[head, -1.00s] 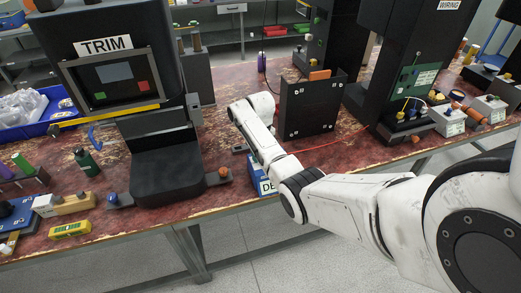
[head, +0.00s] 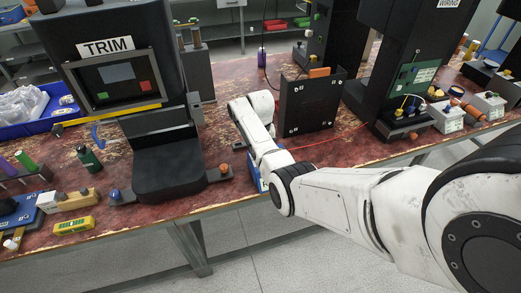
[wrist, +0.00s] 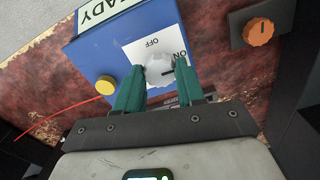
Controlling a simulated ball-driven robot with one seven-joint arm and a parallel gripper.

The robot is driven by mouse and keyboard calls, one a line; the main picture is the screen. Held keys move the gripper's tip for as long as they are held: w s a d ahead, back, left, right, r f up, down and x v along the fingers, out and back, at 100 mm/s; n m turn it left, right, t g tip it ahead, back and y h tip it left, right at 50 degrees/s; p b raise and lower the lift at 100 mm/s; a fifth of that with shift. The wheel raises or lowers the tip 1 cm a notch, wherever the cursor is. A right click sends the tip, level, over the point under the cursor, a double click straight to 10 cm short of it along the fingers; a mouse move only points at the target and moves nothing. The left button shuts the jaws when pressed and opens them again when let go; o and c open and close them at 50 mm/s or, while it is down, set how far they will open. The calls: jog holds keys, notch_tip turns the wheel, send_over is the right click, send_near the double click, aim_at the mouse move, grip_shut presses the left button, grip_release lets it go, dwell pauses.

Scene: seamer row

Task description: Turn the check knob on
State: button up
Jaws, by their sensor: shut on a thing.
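The check knob (wrist: 159,70) is a pale grey dial on a white plate of a blue box (wrist: 120,55) in the wrist view. The plate reads OFF above the knob and ON to its right. A dark mark on the knob points to the right, towards the ON side. My gripper (wrist: 160,82) has its two green fingers shut on the knob, one on each side. In the head view the blue box (head: 251,172) is mostly hidden behind my arm, and the gripper and knob do not show.
A yellow button (wrist: 106,85) sits on the blue box left of the knob. An orange knob (wrist: 258,32) on a dark plate is to the right. In the head view the TRIM machine (head: 165,165) stands left of my arm and a black box (head: 310,105) behind it.

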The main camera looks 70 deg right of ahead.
dwell(0.4)
jog(key=o, duration=1)
notch_tip(320, 180, up, 11)
jog(key=shift+f+b, duration=0.1)
jog(key=shift+b, duration=0.25)
jog(key=s+a+f+n, duration=0.1)
jog(key=a+f+n, duration=0.1)
jog(key=a+f, duration=0.5)
jog(key=s+a+f+n, duration=0.2)
jog(key=a+f+n, duration=0.1)
jog(key=a, duration=0.9)
jog(key=s+a+n, duration=0.2)
jog(key=s+a, duration=0.2)
jog(key=a, duration=0.1)
jog(key=s+a+n, duration=0.2)
jog(key=s+a, duration=0.3)
jog(key=a, duration=0.1)
jog(key=s+a+n+t, duration=0.1)
jog(key=s+a+n, duration=0.1)
jog(key=s+a, duration=0.3)
jog(key=shift+s+a+r+n, duration=0.25)
jog(key=shift+a+r+n, duration=0.1)
jog(key=shift+a, duration=0.25)
